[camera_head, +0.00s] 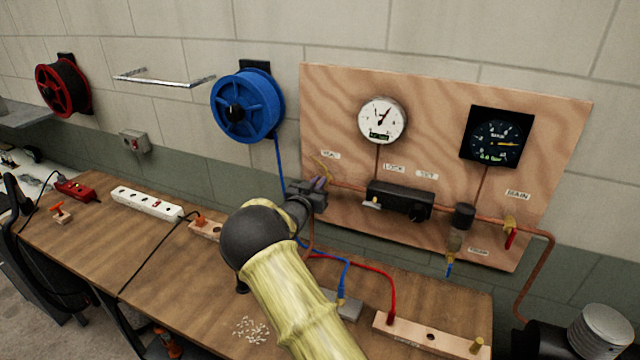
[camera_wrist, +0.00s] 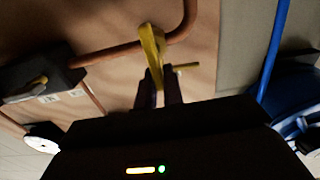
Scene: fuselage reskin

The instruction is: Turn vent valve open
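A yellow valve handle (camera_wrist: 152,48) sits on a copper pipe in the wrist view, with a short brass-coloured stem to its right. My gripper (camera_wrist: 160,88) has its two dark fingers close on either side of the handle's end. The gap looks filled by the yellow lever. In the head view my gripper (camera_head: 319,184) is at the left side of the plywood panel (camera_head: 330,100), and the yellow handle (camera_head: 322,165) shows thinly above it. The label over it is too small to read surely. My arm and wrist hide part of this area.
The panel also bears a white gauge (camera_head: 382,121), a dark gauge (camera_head: 497,137), a black box (camera_head: 400,200), a red-handled valve (camera_head: 510,233) and a blue-handled valve (camera_head: 450,268). A blue hose reel (camera_head: 247,106) hangs left. Cables and blocks lie on the wooden bench (camera_head: 140,250).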

